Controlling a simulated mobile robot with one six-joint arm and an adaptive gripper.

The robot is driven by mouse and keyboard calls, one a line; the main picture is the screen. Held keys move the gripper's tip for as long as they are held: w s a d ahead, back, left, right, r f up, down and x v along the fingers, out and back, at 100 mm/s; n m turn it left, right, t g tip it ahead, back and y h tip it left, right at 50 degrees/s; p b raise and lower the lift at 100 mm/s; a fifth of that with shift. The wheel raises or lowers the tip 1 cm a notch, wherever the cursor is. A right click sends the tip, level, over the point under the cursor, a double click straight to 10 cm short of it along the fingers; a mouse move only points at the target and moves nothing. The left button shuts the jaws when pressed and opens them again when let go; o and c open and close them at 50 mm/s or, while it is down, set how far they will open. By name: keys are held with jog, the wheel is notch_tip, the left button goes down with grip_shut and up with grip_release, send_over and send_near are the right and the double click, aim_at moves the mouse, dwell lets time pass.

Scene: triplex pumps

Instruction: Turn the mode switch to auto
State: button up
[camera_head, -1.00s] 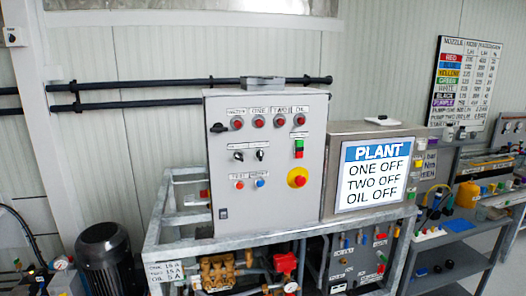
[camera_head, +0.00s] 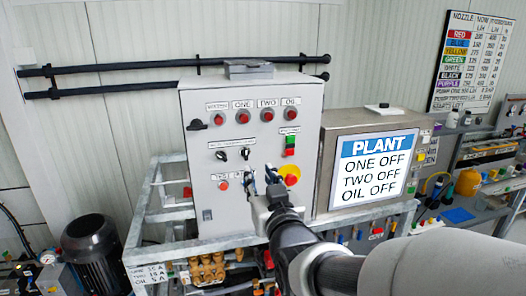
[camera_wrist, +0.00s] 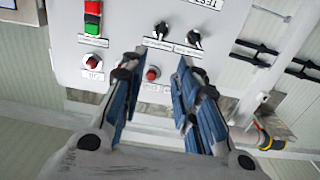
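Two black rotary switches sit side by side mid-panel on the grey control cabinet: a left one (camera_head: 221,155) and a right one (camera_head: 246,154). Their labels are too small to read, so I cannot tell which is the mode switch. The wrist view is upside down and shows both switches, (camera_wrist: 194,39) and (camera_wrist: 162,30), beyond my fingertips. My gripper (camera_head: 262,177) is in front of the panel, below and right of the switches in the head view. In the wrist view its blue-grey fingers (camera_wrist: 160,64) are open, with nothing between them.
The cabinet (camera_head: 208,222) also carries red lamps (camera_head: 243,117), green and red buttons (camera_head: 290,146) and a yellow-based emergency stop (camera_head: 291,172), partly behind my gripper. A screen (camera_head: 375,167) reading ONE OFF, TWO OFF, OIL OFF stands right. A metal frame (camera_head: 160,214) surrounds the cabinet.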

aim_at(246, 151)
jog(key=x, duration=1.5)
jog(key=shift+f, duration=0.15)
jog(key=shift+c, duration=0.3)
grip_shut()
